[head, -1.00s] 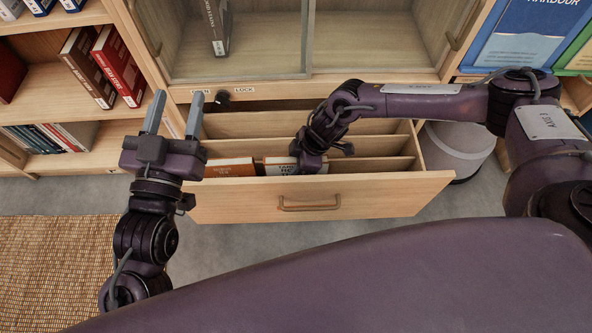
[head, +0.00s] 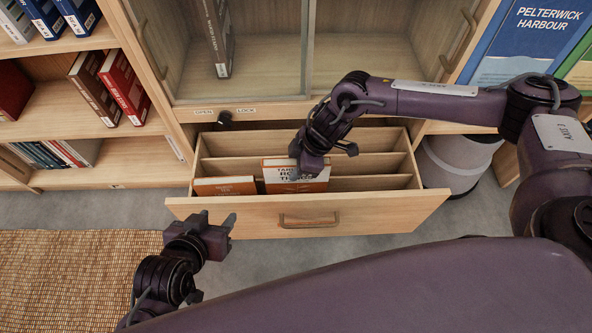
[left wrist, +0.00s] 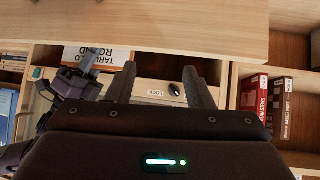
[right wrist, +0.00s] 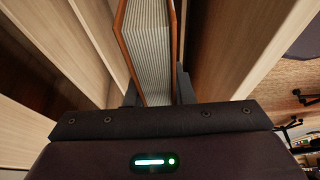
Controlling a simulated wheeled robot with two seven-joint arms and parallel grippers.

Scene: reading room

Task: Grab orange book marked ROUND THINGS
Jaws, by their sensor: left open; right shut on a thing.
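My left gripper (head: 220,219) is open and empty, just in front of the drawer front. Whether the book's lower edge touches the drawer floor is hidden.
Another orange book (head: 225,187) stands in the drawer to the left. Thin dividers (head: 375,183) split the drawer into rows. A knob (head: 225,118) sits between OPEN and LOCK labels above. A grey bin (head: 455,170) stands to the right, bookshelves to the left.

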